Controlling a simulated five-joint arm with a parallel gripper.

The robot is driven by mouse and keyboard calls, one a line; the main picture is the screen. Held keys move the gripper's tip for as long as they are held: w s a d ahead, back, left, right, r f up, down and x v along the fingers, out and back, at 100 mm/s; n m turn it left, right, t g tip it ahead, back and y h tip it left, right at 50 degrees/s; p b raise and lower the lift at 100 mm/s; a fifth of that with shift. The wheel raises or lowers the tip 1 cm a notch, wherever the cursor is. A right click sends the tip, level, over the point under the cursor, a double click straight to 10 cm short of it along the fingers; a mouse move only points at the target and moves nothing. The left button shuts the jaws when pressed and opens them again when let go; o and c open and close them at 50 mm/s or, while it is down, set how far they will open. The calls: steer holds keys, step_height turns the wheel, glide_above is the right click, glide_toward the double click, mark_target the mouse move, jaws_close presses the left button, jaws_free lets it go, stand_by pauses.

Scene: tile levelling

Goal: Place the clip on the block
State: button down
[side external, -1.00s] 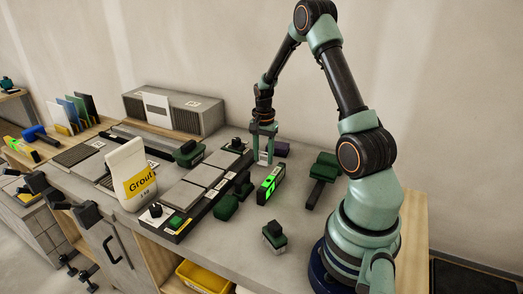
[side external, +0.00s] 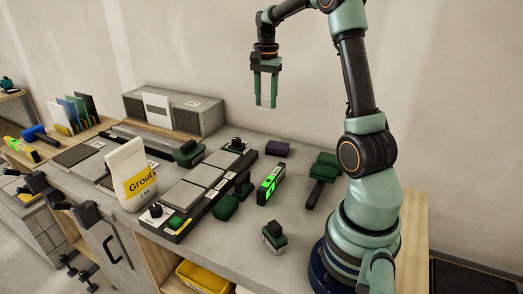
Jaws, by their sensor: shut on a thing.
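My gripper (side external: 265,104) is raised well above the bench, its two green fingers pointing down. It is shut on a small pale thing, which looks like the clip (side external: 264,101), between the fingertips. The clip is small and faint against the wall, so its shape is hard to make out. A dark purple block (side external: 277,148) lies on the bench below and slightly right of my gripper, apart from it. Nothing shows on its top.
Grey tiles (side external: 184,195) lie in a dark frame left of the block. A level with a bright green face (side external: 270,184), a green-headed tool (side external: 322,175) and a small green-topped piece (side external: 274,235) stand nearby. A grout bag (side external: 130,175) stands at left.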

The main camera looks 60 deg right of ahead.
step_height(320, 180, up, 3)
glide_above(278, 144)
step_height(278, 144, down, 20)
steer(key=shift+f, duration=0.1)
stand_by(0.4)
steer(key=shift+f, duration=0.1)
steer(key=shift+c, duration=1.9)
jaws_free()
